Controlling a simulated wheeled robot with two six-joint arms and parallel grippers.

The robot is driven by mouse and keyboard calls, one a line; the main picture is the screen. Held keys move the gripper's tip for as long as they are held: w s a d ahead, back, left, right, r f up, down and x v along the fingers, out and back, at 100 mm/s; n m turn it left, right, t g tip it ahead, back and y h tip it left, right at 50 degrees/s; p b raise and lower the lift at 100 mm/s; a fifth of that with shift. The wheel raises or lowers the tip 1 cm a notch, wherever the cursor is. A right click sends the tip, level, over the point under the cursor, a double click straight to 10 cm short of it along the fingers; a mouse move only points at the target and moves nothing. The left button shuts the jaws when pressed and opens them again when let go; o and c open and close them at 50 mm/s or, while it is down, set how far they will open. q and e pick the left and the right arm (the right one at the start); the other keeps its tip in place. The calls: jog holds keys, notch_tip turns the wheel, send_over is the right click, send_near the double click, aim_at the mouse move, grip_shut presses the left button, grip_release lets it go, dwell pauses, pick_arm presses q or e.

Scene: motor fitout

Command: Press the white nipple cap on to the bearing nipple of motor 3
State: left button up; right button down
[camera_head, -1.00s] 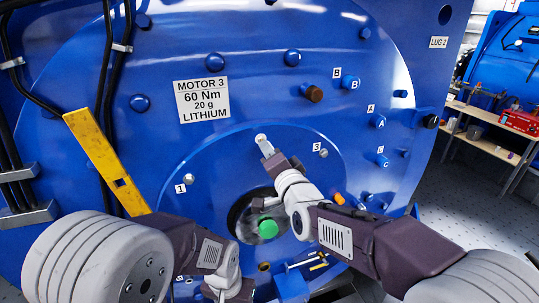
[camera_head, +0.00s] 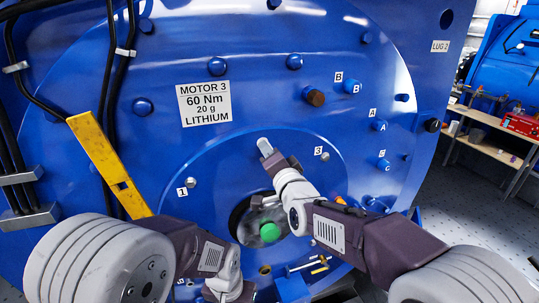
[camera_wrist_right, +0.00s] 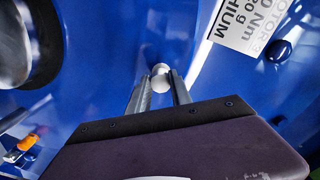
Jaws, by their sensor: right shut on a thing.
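Motor 3 (camera_head: 100,75) is a large blue end face with a round bearing cover (camera_head: 215,165) low in its middle. My right gripper (camera_head: 265,149) is shut on the small white nipple cap (camera_head: 262,142) in front of the upper part of that cover. In the right wrist view, the white rounded cap (camera_wrist_right: 160,69) sits between the two grey fingertips (camera_wrist_right: 160,82), close to the blue surface. The bearing nipple cannot be made out, and what lies behind the cap is hidden. My left gripper (camera_head: 230,291) is low at the bottom edge, and its fingers are not clear.
A yellow bar (camera_head: 105,160) and black cables (camera_head: 115,110) run down the left side. A green-centred shaft end (camera_head: 270,231) is below my right gripper. Bolts marked 1 (camera_head: 190,182) and 3 (camera_head: 326,156) flank it. A workbench (camera_head: 490,146) stands at the right.

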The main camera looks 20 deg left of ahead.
jog(key=shift+w+a, duration=0.3)
jog(key=shift+w, duration=0.2)
jog(key=c, duration=1.3)
grip_release()
jog(key=shift+o, duration=1.1)
jog(key=b+v, duration=0.2)
jog(key=v, duration=0.7)
jog(key=shift+f, duration=0.1)
